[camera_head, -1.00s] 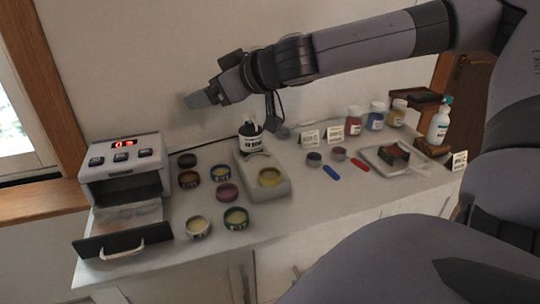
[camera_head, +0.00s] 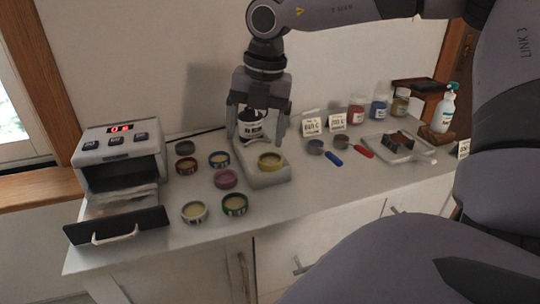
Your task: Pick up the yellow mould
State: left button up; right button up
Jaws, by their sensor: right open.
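The yellow mould (camera_head: 270,161), a round tin with a yellow rim and pale filling, sits on the front of a white scale-like block (camera_head: 265,180). My right gripper (camera_head: 256,138) points down with its fingers apart, above and behind the mould in the picture. A black and white jar (camera_head: 251,128) at the back of the block shows between the fingers; I cannot tell whether they touch it. Nothing covers the mould. My left gripper is not in view.
A small oven (camera_head: 120,160) with an open drawer stands at left. Coloured jars (camera_head: 357,110) and a tray (camera_head: 402,152) are at right.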

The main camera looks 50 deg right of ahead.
aim_at(270, 162)
jog(key=d, duration=0.1)
jog(key=d+h, duration=0.1)
jog(key=shift+s+d+g+h, duration=0.25)
jog(key=shift+d+g+h, duration=0.15)
jog(key=shift+d+f, duration=0.2)
jog(key=shift+d, duration=0.05)
notch_tip(270, 162, down, 7)
jog(key=shift+w+d+r, duration=0.1)
jog(key=shift+r, duration=0.05)
jog(key=c, duration=1.1)
